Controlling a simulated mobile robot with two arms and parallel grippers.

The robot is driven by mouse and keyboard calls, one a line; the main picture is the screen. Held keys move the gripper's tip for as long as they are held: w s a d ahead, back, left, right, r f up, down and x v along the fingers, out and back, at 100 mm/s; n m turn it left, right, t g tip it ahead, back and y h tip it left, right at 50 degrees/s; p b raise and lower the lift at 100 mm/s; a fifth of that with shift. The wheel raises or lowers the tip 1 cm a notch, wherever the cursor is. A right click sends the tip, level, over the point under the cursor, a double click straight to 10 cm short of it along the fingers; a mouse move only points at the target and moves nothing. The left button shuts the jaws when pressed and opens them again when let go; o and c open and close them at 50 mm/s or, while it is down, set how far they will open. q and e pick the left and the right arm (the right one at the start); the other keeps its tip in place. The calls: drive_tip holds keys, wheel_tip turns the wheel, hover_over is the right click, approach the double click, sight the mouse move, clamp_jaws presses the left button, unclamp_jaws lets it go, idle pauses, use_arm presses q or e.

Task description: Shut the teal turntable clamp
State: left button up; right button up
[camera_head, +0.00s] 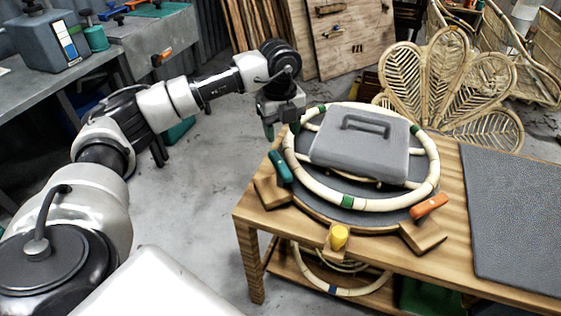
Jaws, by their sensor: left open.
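The teal clamp (280,168) sits on a wooden block at the left edge of the turntable (355,207), its handle slanting up beside the rattan ring (345,201). My left gripper (281,128) is open, pointing down behind and above the teal clamp, near the ring's far left side. It looks apart from the clamp, and nothing shows between its fingers. My right gripper is out of view.
A grey lidded block (361,158) with a handle sits inside the ring. A yellow clamp (339,236) is at the front and an orange clamp (429,206) at the right. A dark mat (515,220) covers the right of the wooden table (375,252).

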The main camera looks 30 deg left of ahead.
sight(279, 160)
use_arm(q)
drive_tip(key=shift+s+a+f, duration=0.1)
drive_tip(key=shift+a+f, duration=0.2)
drive_tip(key=shift+a, duration=0.15)
wheel_tip(279, 160, down, 10)
drive_tip(key=shift+r+p, duration=0.1)
drive_tip(key=shift+p, duration=0.3)
drive_tip(key=c, duration=0.9)
